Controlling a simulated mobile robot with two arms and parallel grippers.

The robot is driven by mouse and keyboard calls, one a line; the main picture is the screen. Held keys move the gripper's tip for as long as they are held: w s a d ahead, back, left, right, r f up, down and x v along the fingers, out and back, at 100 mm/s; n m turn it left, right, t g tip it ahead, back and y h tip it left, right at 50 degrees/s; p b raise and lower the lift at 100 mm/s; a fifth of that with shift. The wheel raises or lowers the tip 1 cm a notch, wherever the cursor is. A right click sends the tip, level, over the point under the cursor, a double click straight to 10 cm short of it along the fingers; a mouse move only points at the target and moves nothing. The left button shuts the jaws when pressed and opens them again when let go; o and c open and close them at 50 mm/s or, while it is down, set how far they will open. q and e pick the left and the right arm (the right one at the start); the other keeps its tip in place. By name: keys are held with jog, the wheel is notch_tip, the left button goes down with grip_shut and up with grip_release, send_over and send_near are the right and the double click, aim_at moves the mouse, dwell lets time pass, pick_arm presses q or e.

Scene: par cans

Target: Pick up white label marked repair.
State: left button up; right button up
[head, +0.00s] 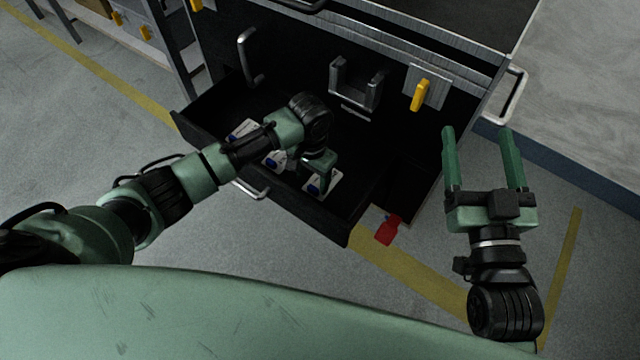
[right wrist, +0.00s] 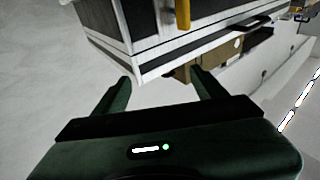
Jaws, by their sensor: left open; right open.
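White labels with blue marks lie in the open drawer (head: 345,228): one at the back left (head: 243,129), one in the middle (head: 273,161) partly behind my left arm, and one at the right (head: 330,180). Their print is too small to read, so I cannot tell which is marked repair. My left gripper (head: 318,180) is open and points down into the drawer, over the right label and partly covering it. I cannot tell whether it touches the label. My right gripper (head: 482,130) is open and empty, out to the right of the cabinet; its fingers also show in the right wrist view (right wrist: 160,85).
A red tag (head: 388,230) is beside the drawer's right end. Shelving (head: 140,35) stands at the back left. Floor at right is clear.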

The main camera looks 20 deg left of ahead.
aim_at(313, 189)
pick_arm(q)
jog(key=shift+w+a+f+b, duration=0.1)
jog(key=shift+f+b, duration=0.25)
jog(key=shift+f, duration=0.25)
jog(key=shift+w+a+f+b, duration=0.1)
jog(key=shift+f+b, duration=0.2)
jog(key=shift+f, duration=0.25)
notch_tip(313, 189, down, 2)
jog(key=shift+f+b, duration=0.1)
jog(key=shift+b, duration=0.5)
jog(key=shift+f, duration=0.1)
grip_shut()
pick_arm(e)
jog(key=s+r+t+y, duration=0.3)
jog(key=s+r+t, duration=0.3)
jog(key=r, duration=0.4)
jog(key=shift+s+r+t, duration=0.2)
jog(key=shift+r+t, duration=0.2)
jog(key=shift+t, duration=0.4)
